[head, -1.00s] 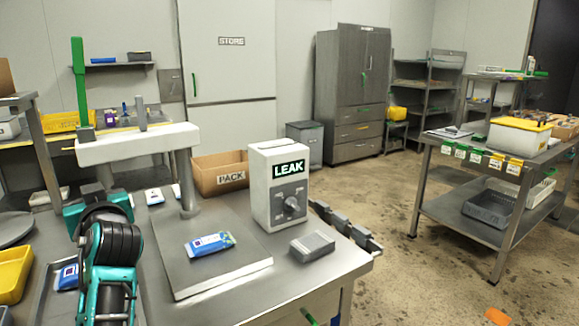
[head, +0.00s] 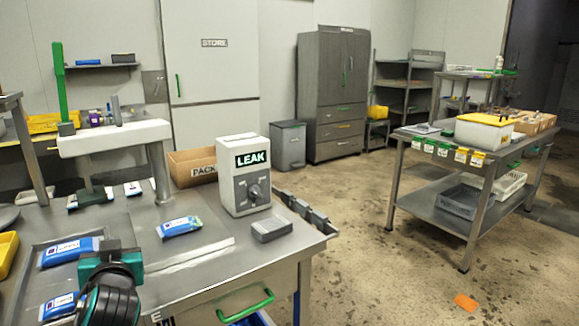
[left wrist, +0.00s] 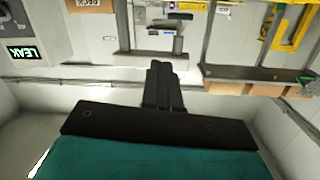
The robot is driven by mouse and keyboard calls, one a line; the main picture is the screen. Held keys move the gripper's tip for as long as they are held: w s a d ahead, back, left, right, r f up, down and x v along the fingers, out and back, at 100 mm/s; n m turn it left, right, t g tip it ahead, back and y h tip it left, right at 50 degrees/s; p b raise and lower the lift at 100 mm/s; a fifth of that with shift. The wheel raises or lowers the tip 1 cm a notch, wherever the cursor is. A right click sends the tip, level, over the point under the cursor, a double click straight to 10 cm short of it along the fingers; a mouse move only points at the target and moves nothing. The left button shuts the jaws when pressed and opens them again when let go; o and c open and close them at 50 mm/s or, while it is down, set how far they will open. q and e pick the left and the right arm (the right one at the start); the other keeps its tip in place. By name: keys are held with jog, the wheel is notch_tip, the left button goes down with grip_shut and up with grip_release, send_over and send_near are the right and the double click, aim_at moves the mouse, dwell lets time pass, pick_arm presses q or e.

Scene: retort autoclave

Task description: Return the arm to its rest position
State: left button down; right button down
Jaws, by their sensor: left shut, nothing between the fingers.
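My left arm, teal and black, shows at the bottom left of the head view, in front of the bench. My right gripper is in neither view.
More pouches (head: 70,251) lie beside my arm. A sorting table (head: 425,212) stands right. The floor between is mostly clear.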

pick_arm(q)
jog(key=s+d+f+m+g+h, duration=0.1)
jog(key=s+d+f+m+h, duration=0.3)
jog(key=f, duration=0.6)
jog(key=s+d+f+m+h, duration=0.25)
jog(key=s+d+f, duration=0.35)
jog(key=f, duration=0.3)
jog(key=s+d+f+g+h, duration=0.1)
jog(key=s+d+f+h, duration=0.1)
jog(key=s, duration=0.5)
jog(key=s+d+f+g+h, duration=0.1)
jog(key=s+d+f+h, duration=0.1)
jog(key=s+d+f, duration=0.2)
notch_tip(320, 180, down, 3)
jog(key=s, duration=0.2)
jog(key=shift+s+d+g, duration=0.25)
jog(key=shift+s+g, duration=0.05)
jog(key=shift+s, duration=0.1)
